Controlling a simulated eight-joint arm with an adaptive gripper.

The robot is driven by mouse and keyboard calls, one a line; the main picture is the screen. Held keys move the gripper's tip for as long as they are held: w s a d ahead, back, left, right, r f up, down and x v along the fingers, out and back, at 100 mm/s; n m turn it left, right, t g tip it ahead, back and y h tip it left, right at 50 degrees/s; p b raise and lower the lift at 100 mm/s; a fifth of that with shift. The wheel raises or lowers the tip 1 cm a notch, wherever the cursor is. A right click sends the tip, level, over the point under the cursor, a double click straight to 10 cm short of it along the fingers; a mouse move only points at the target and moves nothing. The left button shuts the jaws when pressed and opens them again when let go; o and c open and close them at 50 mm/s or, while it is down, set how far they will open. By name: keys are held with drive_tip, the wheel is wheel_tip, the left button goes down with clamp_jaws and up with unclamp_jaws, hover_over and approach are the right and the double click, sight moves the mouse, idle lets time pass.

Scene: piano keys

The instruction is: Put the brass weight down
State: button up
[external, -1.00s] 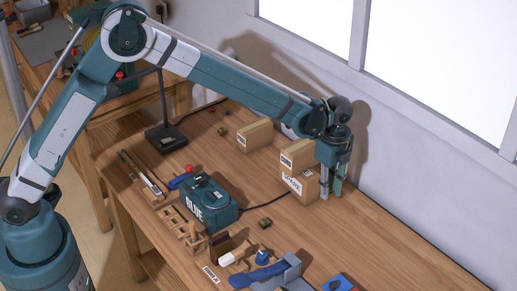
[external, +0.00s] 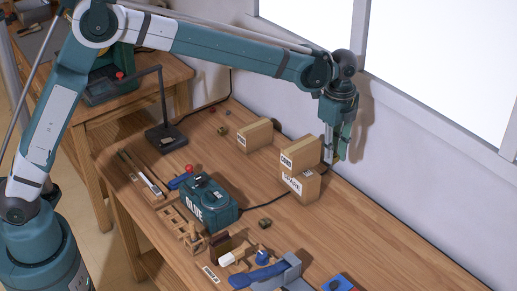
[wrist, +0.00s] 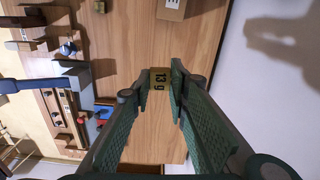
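In the external view my gripper (external: 337,158) points down above the bench, just right of the stacked cardboard boxes (external: 301,157) and close to the wall. The weight cannot be made out there.
A teal case (external: 208,203) and a blue-handled tool (external: 264,274) lie on the wooden bench (external: 370,228). Another cardboard box (external: 255,136) stands farther back, near a black stand (external: 166,137). The bench right of the boxes is clear. The wall (external: 430,165) is close behind.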

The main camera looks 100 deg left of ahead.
drive_tip(key=r, duration=0.3)
drive_tip(key=shift+s+a+r, duration=0.3)
drive_tip(key=shift+a+r, duration=0.05)
drive_tip(key=shift+a, duration=0.05)
drive_tip(key=s+a, duration=1.5)
drive_tip(key=s, duration=0.1)
hover_over(219, 158)
wheel_tip(219, 158, down, 17)
drive_tip(key=shift+f+m, duration=0.4)
drive_tip(key=shift+f, duration=0.2)
drive_tip(key=shift+f, duration=0.1)
drive_tip(key=shift+f, duration=3)
drive_tip(key=shift+f, duration=0.1)
drive_tip(key=shift+f+b, duration=0.4)
drive_tip(key=shift+f, duration=1.4)
